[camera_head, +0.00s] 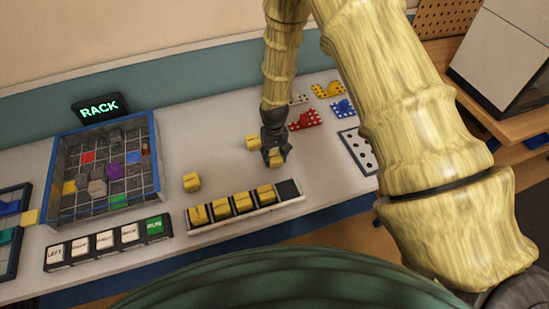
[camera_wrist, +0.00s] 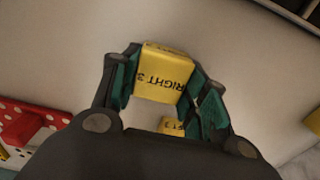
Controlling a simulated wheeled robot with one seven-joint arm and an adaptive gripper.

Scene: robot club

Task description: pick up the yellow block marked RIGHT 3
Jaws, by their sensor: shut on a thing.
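The yellow block marked RIGHT 3 (camera_wrist: 165,72) is between the two fingers of my gripper (camera_wrist: 160,85) in the wrist view, its lettering facing the camera. My gripper is shut on it, with a finger against each side. In the head view, my gripper (camera_head: 274,152) points down over the white table, and the block (camera_head: 276,158) shows at its fingertips. I cannot tell whether the block touches the table. A second yellow block (camera_head: 252,142) lies just left of my gripper; a yellow block with partly hidden lettering (camera_wrist: 172,127) also shows below the held one in the wrist view.
Another yellow block (camera_head: 192,182) stands alone to the left. A rack strip (camera_head: 290,190) holds several yellow blocks, with a dark empty slot at its right end. A gridded tray (camera_head: 52,180) and a button row (camera_head: 50,262) are left. Red dotted pieces (camera_head: 305,120) lie right.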

